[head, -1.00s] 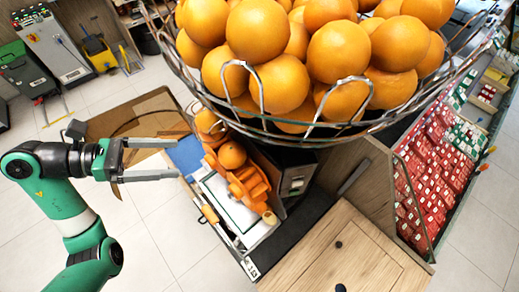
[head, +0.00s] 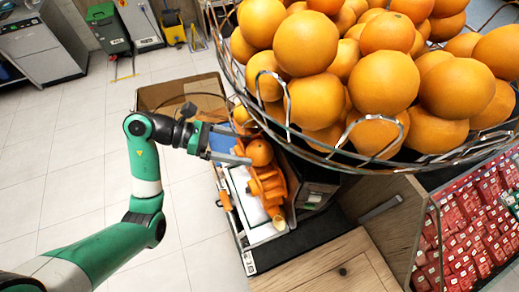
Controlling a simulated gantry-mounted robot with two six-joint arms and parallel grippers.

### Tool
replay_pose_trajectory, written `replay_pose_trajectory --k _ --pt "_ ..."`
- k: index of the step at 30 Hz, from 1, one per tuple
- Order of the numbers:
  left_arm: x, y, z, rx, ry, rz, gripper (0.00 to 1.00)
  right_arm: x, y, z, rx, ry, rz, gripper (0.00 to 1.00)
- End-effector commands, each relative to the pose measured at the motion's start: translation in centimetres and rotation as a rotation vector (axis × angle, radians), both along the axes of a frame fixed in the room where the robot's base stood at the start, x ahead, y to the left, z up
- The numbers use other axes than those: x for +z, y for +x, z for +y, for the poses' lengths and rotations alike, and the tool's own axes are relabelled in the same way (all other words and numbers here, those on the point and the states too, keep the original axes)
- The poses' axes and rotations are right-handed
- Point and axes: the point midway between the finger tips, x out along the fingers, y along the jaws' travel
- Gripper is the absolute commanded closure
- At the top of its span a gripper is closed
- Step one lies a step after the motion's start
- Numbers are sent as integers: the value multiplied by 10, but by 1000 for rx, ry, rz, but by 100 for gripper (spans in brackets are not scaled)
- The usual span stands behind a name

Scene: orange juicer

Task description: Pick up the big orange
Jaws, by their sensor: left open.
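Many oranges (head: 385,80) fill a wire basket (head: 290,128) that takes up the top right of the head view, close to the camera. A single orange (head: 259,152) sits lower down on the orange juicer parts (head: 268,187); another orange (head: 241,115) shows partly behind the gripper. Which one is the big orange I cannot tell. My left gripper (head: 246,146) is open, its fingers pointing right toward the single orange. It looks empty; whether a finger touches that orange I cannot tell. My right gripper is out of view.
A wooden cabinet (head: 330,262) stands at the bottom, beside the juicer. Racks of red packets (head: 470,225) are at the right. A green bin (head: 107,27) and a yellow cart (head: 172,27) stand far back. The tiled floor at left is open.

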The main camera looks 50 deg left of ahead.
Motion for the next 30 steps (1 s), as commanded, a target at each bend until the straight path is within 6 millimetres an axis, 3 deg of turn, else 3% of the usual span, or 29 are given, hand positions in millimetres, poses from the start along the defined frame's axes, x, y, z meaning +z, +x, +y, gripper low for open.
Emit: replay_pose_trajectory --k 6,13,25,30 --pt "-13 21 -22 -4 -2 0 6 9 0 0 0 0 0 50" --pt "-15 23 -23 0 0 0 6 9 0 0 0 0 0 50" --pt "-14 22 -23 -1 0 -1 76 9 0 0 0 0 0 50" --pt "-14 23 -23 -1 -1 -2 78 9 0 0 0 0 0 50"
